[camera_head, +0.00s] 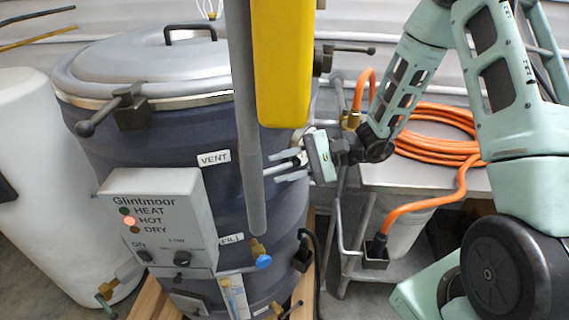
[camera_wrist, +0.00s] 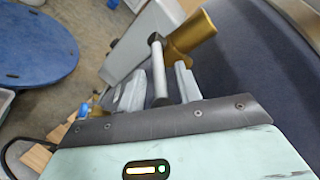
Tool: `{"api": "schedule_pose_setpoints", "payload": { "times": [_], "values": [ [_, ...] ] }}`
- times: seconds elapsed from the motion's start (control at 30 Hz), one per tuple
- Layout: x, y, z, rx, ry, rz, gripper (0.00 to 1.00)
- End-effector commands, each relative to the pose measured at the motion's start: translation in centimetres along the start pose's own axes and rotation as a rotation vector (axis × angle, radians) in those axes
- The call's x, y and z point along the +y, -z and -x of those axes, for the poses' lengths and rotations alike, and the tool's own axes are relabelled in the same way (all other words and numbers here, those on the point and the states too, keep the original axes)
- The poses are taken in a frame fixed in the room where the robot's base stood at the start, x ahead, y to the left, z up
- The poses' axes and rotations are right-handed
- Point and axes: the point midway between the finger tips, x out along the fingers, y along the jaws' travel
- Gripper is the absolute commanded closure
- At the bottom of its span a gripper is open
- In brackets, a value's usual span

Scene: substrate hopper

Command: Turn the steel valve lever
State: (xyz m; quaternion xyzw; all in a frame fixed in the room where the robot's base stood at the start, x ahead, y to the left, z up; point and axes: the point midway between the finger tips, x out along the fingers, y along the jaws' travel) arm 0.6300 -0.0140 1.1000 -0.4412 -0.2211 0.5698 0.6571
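The steel valve lever (camera_wrist: 159,72) is a thin metal rod with dark ends, joined to a brass valve body (camera_wrist: 190,36) on the hopper's dark side in the wrist view. My gripper (camera_wrist: 161,82) has one finger on each side of the lever, with visible gaps, so it looks open around it. In the head view my gripper (camera_head: 290,168) reaches left toward the hopper wall, near the VENT label (camera_head: 214,158). A grey pole hides part of the valve area there.
The dark hopper (camera_head: 150,150) carries a Glintmoor control box (camera_head: 160,210) with its HOT light lit. A grey pole (camera_head: 246,130) and yellow block (camera_head: 283,65) hang in front. A steel table (camera_head: 400,178) holds a coiled orange hose (camera_head: 432,135). A white tank (camera_head: 40,170) stands left.

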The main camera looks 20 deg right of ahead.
Motion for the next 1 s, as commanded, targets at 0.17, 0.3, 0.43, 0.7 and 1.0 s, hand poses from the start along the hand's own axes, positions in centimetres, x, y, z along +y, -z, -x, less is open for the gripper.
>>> {"api": "schedule_pose_setpoints", "payload": {
  "times": [0.17,0.3,0.43,0.7,1.0],
  "values": [
    [0.0,0.0,0.0,0.0,0.0,0.0,0.66],
    [0.0,0.0,0.0,0.0,0.0,0.0,0.96],
    [0.0,0.0,0.0,0.0,0.001,0.0,1.0],
    [0.6,0.4,-0.1,-0.026,0.039,-0.017,1.0],
    [2.2,1.4,-0.6,-0.136,0.192,-0.081,1.0]
  ]
}}
